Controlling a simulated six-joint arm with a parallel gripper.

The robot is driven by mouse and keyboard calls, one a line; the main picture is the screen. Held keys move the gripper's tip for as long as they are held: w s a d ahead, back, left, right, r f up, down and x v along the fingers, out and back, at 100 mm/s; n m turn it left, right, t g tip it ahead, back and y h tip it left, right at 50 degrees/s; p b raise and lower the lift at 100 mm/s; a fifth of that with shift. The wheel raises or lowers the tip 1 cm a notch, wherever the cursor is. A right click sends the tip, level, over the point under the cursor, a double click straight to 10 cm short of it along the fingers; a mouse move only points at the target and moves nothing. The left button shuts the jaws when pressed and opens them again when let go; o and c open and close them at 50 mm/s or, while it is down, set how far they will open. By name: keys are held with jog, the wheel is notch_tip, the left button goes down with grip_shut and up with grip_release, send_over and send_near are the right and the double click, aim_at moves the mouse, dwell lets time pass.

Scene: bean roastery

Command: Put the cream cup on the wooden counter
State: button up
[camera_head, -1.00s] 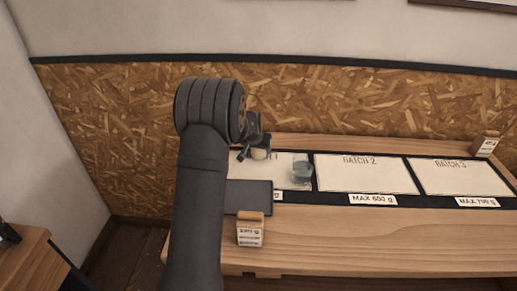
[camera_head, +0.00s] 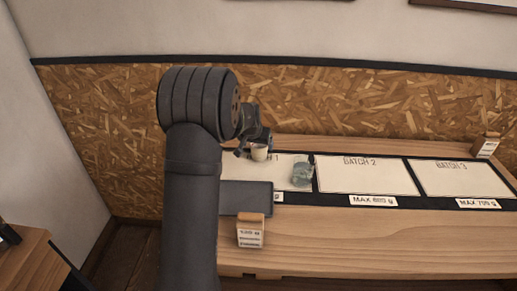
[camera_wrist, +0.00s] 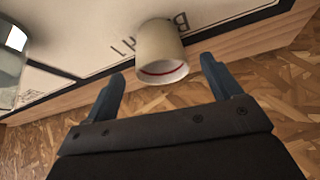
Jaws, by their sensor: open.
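The cream cup (camera_head: 259,152) is at the back left, by the Batch 1 panel (camera_head: 278,166). In the wrist view the cup (camera_wrist: 155,48) shows its open mouth towards the camera, with a red line inside the rim. My gripper (camera_wrist: 162,69) is open, one finger on each side of the cup's near end, with visible gaps. In the head view my gripper (camera_head: 249,145) is partly hidden behind my arm. The wooden counter (camera_head: 370,240) has a wide bare strip along its front.
A clear glass (camera_head: 302,174) stands on the Batch 1 panel, right of the cup. A dark grey slab (camera_head: 246,197) lies in front, with a wooden card holder (camera_head: 250,231) before it. Batch 2 (camera_head: 366,175) and Batch 3 (camera_head: 457,177) panels are empty.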

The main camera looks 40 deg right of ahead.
jog(key=v, duration=0.6)
jog(key=shift+r, duration=0.2)
jog(key=shift+f, duration=0.1)
jog(key=x, duration=1.2)
jog(key=shift+s+a+f, duration=0.1)
jog(key=shift+f, duration=0.05)
jog(key=shift+r, duration=0.25)
